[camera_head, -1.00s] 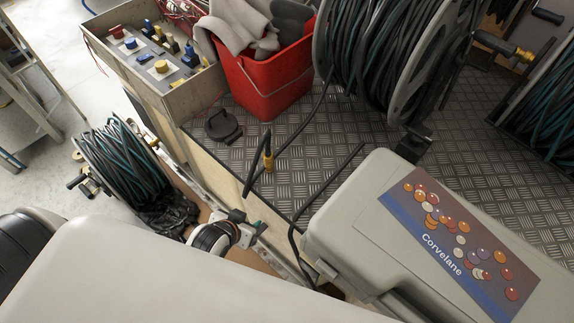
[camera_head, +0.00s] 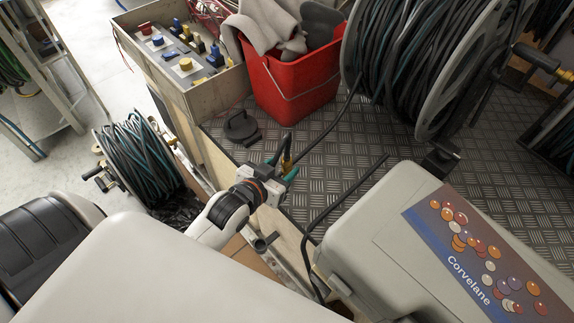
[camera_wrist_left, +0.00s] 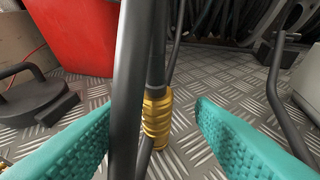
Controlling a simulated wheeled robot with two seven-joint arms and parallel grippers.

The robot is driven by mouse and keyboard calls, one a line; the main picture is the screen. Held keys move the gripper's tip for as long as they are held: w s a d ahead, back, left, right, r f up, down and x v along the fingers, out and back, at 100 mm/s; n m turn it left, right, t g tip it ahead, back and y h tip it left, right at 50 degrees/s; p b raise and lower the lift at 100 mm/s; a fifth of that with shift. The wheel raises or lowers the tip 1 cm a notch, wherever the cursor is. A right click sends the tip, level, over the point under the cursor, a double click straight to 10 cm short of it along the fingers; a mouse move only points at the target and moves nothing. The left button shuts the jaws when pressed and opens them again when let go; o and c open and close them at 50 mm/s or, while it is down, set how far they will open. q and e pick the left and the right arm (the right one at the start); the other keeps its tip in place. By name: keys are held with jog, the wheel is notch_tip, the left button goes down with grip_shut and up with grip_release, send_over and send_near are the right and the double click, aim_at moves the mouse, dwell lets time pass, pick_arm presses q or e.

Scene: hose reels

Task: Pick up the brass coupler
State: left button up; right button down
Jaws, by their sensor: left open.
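The brass coupler (camera_wrist_left: 156,118) stands upright on the end of a black hose, on the checker-plate deck. In the head view only a little of the brass coupler (camera_head: 286,162) shows, behind my left gripper (camera_head: 285,172). In the left wrist view the two teal fingers of my left gripper (camera_wrist_left: 155,140) are spread apart, with the coupler between them and a bit farther ahead. A thick black hose length (camera_wrist_left: 130,80) runs upright in front of the coupler and hides its left side. The fingers do not appear to touch the coupler. My right gripper is not seen.
A red bucket (camera_head: 290,90) with grey cloths stands behind the coupler. A black round lid-like piece (camera_head: 241,127) lies to the left. A large hose reel (camera_head: 430,60) stands behind right, and a grey case (camera_head: 385,225) fills the right front.

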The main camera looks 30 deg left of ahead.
aim_at(291, 160)
pick_arm(q)
jog(key=x, duration=0.5)
jog(key=shift+w+a+f, duration=0.1)
jog(key=shift+w+f, duration=0.2)
grip_shut()
